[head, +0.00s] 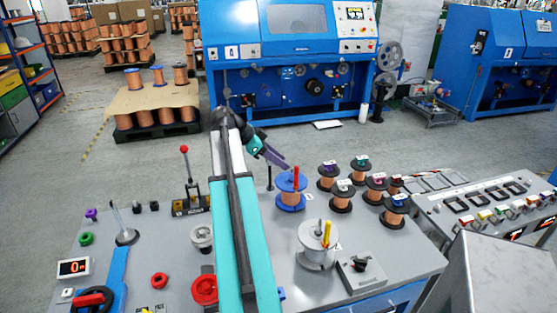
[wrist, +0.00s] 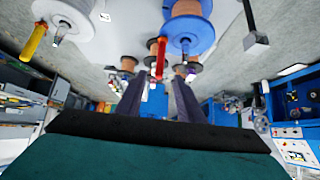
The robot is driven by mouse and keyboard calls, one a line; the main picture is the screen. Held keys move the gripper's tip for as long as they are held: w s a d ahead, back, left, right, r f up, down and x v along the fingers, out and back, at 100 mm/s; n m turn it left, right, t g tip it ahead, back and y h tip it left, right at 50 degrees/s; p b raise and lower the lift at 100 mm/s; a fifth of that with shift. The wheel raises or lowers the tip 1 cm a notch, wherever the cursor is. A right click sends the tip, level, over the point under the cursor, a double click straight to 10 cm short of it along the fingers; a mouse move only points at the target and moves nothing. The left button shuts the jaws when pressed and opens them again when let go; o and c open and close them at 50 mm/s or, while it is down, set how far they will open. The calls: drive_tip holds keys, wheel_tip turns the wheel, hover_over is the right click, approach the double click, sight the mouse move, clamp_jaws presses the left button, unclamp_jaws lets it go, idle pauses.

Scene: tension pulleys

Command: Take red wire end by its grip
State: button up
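The red wire grip (head: 296,178) stands upright at the blue-flanged copper spool (head: 291,201) on the grey console. In the wrist view, which shows the scene upside down, the red grip (wrist: 160,58) lines up with the gap between my fingertips, beside the blue spool (wrist: 190,35). My gripper (head: 285,165) has purple fingers and reaches close to the left of the red grip. In the wrist view my gripper (wrist: 158,88) is open with nothing clearly between its fingers. I cannot tell whether the grip's end has entered the gap.
A grey spool (head: 317,245) with a yellow grip (head: 327,232) stands nearer on the console. Several dark-flanged copper spools (head: 341,197) stand to the right of the blue one. A thin black post (head: 270,178) stands just left of it. A red-knobbed lever (head: 186,170) is farther left.

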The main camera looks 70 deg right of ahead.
drive_tip(key=shift+f, duration=0.1)
drive_tip(key=b, duration=0.3)
hover_over(296, 189)
drive_tip(key=shift+w+d+f, duration=0.1)
drive_tip(key=shift+d+f, duration=0.1)
drive_tip(key=shift+f, duration=1.35)
drive_tip(key=shift+w+d+f, duration=0.1)
drive_tip(key=shift+d+f, duration=0.05)
drive_tip(key=shift+f, duration=1.4)
clamp_jaws()
